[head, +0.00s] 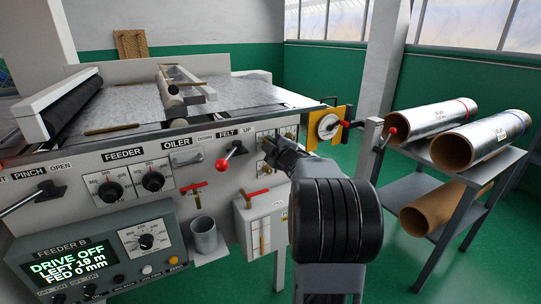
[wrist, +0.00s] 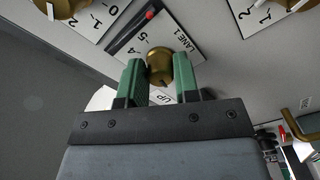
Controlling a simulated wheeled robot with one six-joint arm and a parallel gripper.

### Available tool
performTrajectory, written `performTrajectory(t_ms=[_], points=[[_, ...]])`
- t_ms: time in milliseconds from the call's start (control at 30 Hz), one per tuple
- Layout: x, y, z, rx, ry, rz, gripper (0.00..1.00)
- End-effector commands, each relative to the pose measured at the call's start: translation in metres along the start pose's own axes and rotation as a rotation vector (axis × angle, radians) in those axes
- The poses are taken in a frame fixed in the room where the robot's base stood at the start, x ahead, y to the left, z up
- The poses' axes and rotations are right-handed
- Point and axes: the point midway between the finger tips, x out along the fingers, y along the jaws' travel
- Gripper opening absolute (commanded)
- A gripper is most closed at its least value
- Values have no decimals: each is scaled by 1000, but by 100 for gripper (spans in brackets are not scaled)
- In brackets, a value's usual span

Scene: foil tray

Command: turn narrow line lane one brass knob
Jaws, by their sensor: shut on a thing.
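The brass knob (wrist: 160,62) stands on a white plate (wrist: 190,45) marked "LANE 1", seen upside down in the wrist view. My gripper (wrist: 159,72) has its two green fingers on either side of the knob and is shut on it. The knob's far end shows between the fingertips. In the head view, my dark arm reaches the panel at the right end of the machine and hides most of the held knob.
Other brass knobs sit close by, one at upper left (wrist: 62,8) and one at upper right (wrist: 290,4) in the wrist view. A red-balled lever (head: 231,149) is left of my gripper. A rack of foil rolls (head: 450,118) stands at right.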

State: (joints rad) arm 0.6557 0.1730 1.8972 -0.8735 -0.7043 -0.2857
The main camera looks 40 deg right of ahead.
Motion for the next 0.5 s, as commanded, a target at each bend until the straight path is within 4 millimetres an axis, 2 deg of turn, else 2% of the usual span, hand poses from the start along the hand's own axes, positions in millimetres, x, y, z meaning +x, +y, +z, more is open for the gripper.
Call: performTrajectory(t_ms=[200, 500], points=[[0, -2, 2, -168, 0, 3, 6], [0, 0, 1, -323, 0, 2, 6]])
